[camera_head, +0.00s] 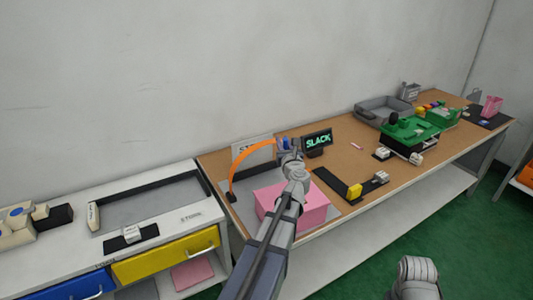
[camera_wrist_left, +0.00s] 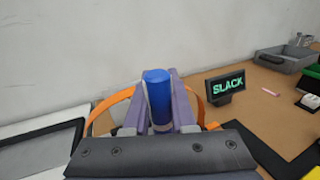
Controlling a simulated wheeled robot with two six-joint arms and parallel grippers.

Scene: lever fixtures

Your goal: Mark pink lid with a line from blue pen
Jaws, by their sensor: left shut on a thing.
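The blue pen (camera_wrist_left: 157,92) stands upright between the fingers of my left gripper (camera_wrist_left: 158,118) in the left wrist view. In the head view, its blue tip (camera_head: 285,143) shows at my left gripper (camera_head: 289,150). My left gripper is shut on it, above the rear part of the brown table. A pink box with a pink lid (camera_head: 313,197) sits on a grey mat, nearer than the gripper. My left arm hides part of the lid. No line shows on its visible part.
An orange curved band (camera_head: 245,158) runs from the mat's left side towards my left gripper. A sign reading SLACK (camera_head: 317,140) stands right of the gripper. A black bracket with a yellow block (camera_head: 354,190) lies right of the box. Trays stand farther right.

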